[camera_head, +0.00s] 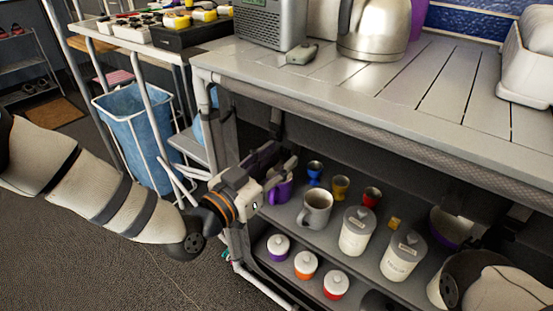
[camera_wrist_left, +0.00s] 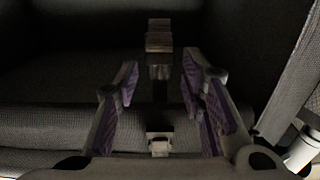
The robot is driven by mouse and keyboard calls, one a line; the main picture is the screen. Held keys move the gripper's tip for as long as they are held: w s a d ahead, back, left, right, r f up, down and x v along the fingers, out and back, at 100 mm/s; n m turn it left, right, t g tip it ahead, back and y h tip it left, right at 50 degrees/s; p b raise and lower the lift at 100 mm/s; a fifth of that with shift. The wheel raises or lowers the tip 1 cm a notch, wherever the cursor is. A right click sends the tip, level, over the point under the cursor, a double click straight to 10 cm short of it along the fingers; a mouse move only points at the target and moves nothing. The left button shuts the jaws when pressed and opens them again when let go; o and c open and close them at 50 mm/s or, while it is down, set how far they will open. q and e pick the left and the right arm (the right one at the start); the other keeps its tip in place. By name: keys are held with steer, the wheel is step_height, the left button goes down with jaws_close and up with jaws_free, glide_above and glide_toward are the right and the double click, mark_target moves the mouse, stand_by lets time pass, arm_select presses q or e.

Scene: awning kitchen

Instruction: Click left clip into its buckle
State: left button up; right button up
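My left gripper (camera_head: 284,163) is under the counter's front edge, close to the left end of the dark fabric shelf unit. In the left wrist view the purple-padded fingers of my left gripper (camera_wrist_left: 160,78) stand apart, with a gap between them. A dark strap end with a lighter brownish piece (camera_wrist_left: 159,36) lies beyond the fingertips, in line with the gap. A small pale buckle-like part (camera_wrist_left: 158,145) shows lower down between the fingers. Which is clip and which is buckle I cannot tell. In the head view a dark strap (camera_head: 277,122) hangs above the gripper. My right gripper is out of view.
The slatted counter (camera_head: 400,85) overhangs the shelf. A grey mug (camera_head: 316,210), white lidded jars (camera_head: 357,232) and small cups stand right of my gripper. A blue bin (camera_head: 140,135) is at left. My right arm is at lower right.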

arm_select(q)
steer(key=v, duration=1.2)
